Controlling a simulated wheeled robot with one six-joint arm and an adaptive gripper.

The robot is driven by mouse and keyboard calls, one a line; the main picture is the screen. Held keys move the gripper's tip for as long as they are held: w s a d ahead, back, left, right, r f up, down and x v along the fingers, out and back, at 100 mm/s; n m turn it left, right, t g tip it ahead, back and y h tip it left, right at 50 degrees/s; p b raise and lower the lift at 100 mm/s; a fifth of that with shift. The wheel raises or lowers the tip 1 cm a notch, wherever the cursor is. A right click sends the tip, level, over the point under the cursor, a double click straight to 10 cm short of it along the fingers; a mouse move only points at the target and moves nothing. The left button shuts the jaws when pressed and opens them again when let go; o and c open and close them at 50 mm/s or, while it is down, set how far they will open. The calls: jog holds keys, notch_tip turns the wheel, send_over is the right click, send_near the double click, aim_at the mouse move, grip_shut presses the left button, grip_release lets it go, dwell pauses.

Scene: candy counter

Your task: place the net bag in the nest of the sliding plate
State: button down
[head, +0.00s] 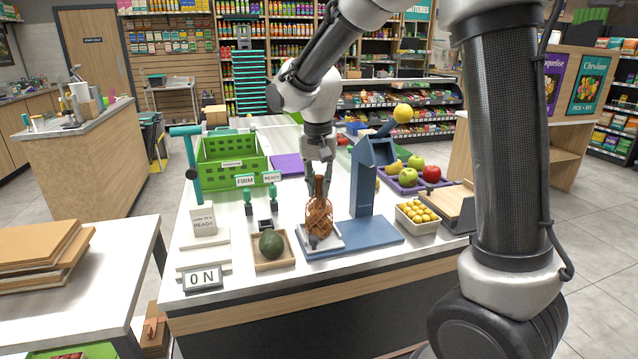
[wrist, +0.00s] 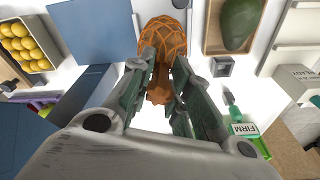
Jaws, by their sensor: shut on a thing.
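The net bag (head: 319,218) is orange-brown with a mesh pattern and a gathered neck. It hangs upright in the head view, and it also shows at the top of the wrist view (wrist: 164,38). My gripper (head: 319,172) is above it, shut on its neck; both fingers flank the neck in the wrist view (wrist: 163,75). A pale plate (head: 333,243), which looks like the sliding plate, lies under the bag beside the blue stand (head: 362,190). The bag's lower part hides the nest. I cannot tell whether the bag touches the plate.
Left of the plate, a wooden tray (head: 287,262) holds a dark green avocado (head: 271,243). A bin of yellow fruit (head: 417,214) stands to the right of the blue base (head: 376,233). A green crate (head: 205,170) and the FIRM and READY signs stand behind on the left.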

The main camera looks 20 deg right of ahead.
aim_at(319, 202)
jog(key=c, duration=1.3)
grip_release()
notch_tip(319, 202, up, 12)
jog(key=s, duration=0.2)
jog(key=s+d+f+n+t, duration=0.1)
jog(key=s+d, duration=0.4)
jog(key=s, duration=0.3)
jog(key=s+d+f+n+t, duration=0.1)
jog(key=s+d+n, duration=0.1)
jog(key=s+d, duration=0.3)
jog(key=s+d+f+n, duration=0.1)
jog(key=s+d, duration=0.4)
jog(key=s, duration=0.6)
jog(key=shift+s+f+n+t+y, duration=0.2)
jog(key=shift+s+n+t+y, duration=0.1)
jog(key=shift+t, duration=0.1)
